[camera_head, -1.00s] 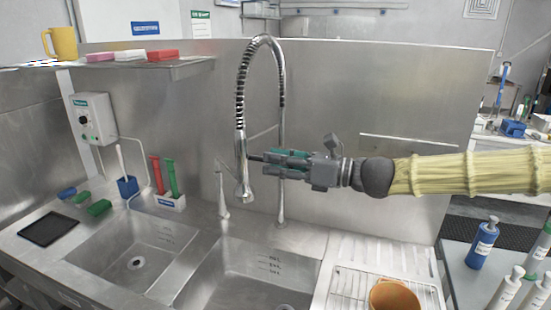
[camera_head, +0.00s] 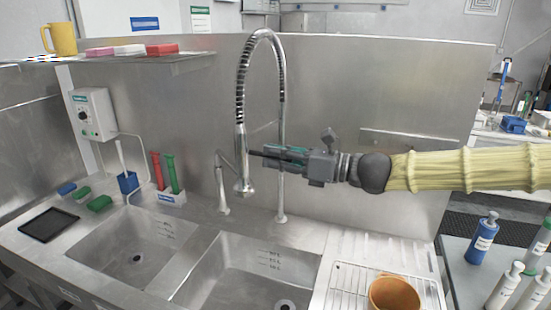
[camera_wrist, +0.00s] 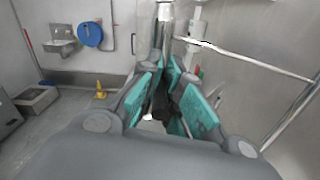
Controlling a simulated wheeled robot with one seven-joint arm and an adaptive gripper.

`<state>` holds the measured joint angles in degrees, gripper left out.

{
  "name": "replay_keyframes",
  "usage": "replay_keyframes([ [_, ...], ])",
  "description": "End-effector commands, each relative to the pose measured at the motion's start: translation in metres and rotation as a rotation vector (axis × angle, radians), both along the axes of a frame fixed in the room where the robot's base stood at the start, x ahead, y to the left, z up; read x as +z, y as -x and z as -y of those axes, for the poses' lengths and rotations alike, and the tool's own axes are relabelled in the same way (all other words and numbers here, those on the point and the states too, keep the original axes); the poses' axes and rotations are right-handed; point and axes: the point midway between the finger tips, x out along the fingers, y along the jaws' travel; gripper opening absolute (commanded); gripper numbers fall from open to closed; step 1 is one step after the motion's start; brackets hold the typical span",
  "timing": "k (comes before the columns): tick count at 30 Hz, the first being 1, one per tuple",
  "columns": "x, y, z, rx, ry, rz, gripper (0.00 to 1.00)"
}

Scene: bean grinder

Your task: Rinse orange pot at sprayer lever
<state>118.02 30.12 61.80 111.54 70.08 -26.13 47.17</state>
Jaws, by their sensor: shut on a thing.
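The orange pot (camera_head: 396,294) stands on the drainboard rack at the lower right of the head view, open side up, partly cut by the frame edge. The sprayer head (camera_head: 243,181) hangs from the coiled faucet above the sinks. My gripper (camera_head: 266,156) is beside the sprayer head, coming from the right. Its teal-padded fingers are shut on the thin dark sprayer lever (camera_head: 254,153), which juts toward them. In the wrist view, my gripper (camera_wrist: 163,100) has a dark piece between its pads. Most of the lever is hidden by the fingers.
Two steel sink basins (camera_head: 252,274) lie below. The wire rack (camera_head: 347,285) is at right. Bottles (camera_head: 482,238) stand on a side table. A swing spout (camera_head: 221,185) stands left of the sprayer. A steel back panel (camera_head: 390,90) rises close behind my arm.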

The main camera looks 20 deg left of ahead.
Motion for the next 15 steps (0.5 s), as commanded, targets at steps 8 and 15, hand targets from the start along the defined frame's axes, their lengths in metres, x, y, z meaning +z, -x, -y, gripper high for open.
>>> replay_keyframes([
  [8, -0.0113, 0.0002, -0.0005, 0.0, -0.07, 0.0, 0.0],
  [15, -0.0119, 0.0005, -0.0011, 0.001, -0.123, 0.003, 0.0],
])
